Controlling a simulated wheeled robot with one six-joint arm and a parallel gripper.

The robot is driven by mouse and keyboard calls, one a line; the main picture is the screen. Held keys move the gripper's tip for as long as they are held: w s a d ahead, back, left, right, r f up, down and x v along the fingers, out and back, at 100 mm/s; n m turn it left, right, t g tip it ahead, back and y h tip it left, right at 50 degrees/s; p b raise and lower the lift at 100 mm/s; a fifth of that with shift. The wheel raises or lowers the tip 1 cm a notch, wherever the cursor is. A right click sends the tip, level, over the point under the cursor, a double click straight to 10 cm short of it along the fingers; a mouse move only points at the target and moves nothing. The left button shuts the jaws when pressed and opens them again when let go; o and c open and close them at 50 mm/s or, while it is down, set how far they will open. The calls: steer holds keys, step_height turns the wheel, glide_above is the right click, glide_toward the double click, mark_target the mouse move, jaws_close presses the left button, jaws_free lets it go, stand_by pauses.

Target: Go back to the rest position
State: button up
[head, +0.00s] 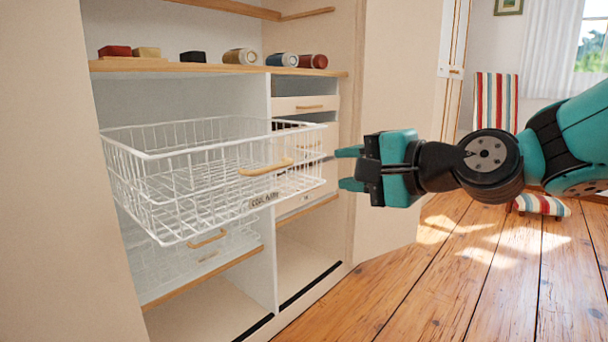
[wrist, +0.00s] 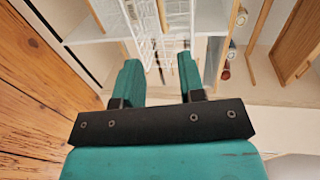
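My gripper (head: 348,168) is at the end of the teal and black arm, which reaches in from the right in the head view. Its two teal fingers are spread apart with nothing between them, which also shows in the wrist view (wrist: 160,80). A white wire basket (head: 190,180) with a wooden handle (head: 266,168) and a small label is pulled out of the wardrobe. The fingertips are just right of the basket's front corner, and I cannot tell the exact gap.
A wooden shelf (head: 220,69) above holds rolled items and small boxes. A lower wire basket (head: 190,260) and drawers (head: 303,104) are inside the wardrobe. A striped chair (head: 495,100) stands at the back right. The plank floor (head: 420,295) in front is clear.

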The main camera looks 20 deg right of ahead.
steer(key=s+a+f+n+g+p, duration=0.2)
steer(key=s+a+f+n+g, duration=0.45)
steer(key=a+n, duration=0.2)
steer(key=s+f+n+g+h+p, duration=0.25)
steer(key=s+n+g, duration=0.55)
steer(key=s+n, duration=0.4)
step_height(320, 180, up, 36)
steer(key=p, duration=3.6)
steer(key=shift+w+a+m, duration=0.35)
steer(key=shift+w+m, duration=0.05)
steer(key=shift+m, duration=0.05)
steer(key=shift+t+h, duration=0.25)
